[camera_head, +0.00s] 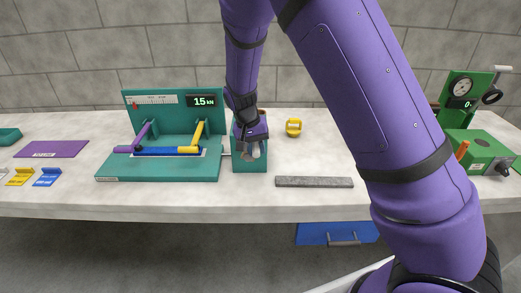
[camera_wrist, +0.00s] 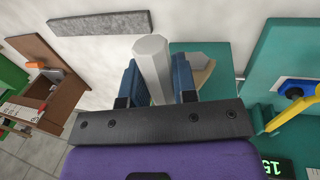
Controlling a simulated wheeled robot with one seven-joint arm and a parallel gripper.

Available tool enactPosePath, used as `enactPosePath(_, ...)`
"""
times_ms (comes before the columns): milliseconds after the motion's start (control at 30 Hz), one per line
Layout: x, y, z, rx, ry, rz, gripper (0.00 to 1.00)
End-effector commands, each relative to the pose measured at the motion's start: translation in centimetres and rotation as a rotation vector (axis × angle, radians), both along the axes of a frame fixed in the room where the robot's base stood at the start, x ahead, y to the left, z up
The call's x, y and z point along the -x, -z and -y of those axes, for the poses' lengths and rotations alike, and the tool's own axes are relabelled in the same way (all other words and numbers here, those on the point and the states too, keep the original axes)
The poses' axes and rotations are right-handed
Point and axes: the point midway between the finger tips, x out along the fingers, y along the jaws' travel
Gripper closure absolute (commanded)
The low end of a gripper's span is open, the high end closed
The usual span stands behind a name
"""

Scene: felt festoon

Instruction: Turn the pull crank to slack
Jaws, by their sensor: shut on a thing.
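A teal test machine (camera_head: 110,172) stands on the bench at the left, with a display (camera_head: 203,101) that seems to read 15 kN, a purple arm, a yellow arm and a blue bar. A teal box (camera_head: 249,166) adjoins its right side. My gripper (camera_head: 250,149) points down over this box. In the wrist view, the blue fingers of my gripper (camera_wrist: 158,88) are shut on a light grey faceted grip (camera_wrist: 152,58), which looks like the pull crank's handle. A tan piece (camera_wrist: 202,72) shows beside it on the box. The crank's pivot is hidden.
A grey bar (camera_head: 314,182) lies on the bench right of the box. A yellow shackle-like piece (camera_head: 293,127) stands behind it. A green gauge machine (camera_head: 475,148) is at the far right. A purple mat (camera_head: 52,149) and coloured tags lie at the left.

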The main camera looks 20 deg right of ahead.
Motion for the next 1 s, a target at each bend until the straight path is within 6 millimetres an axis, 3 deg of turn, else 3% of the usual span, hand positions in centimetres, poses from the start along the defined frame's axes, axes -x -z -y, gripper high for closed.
enactPosePath(500, -0.6, -0.3, -2.3, 0.299, -0.001, -0.1, 1.0)
enactPosePath(1000, -0.6, -0.3, -2.7, 0.35, 0.0, -0.119, 1.0)
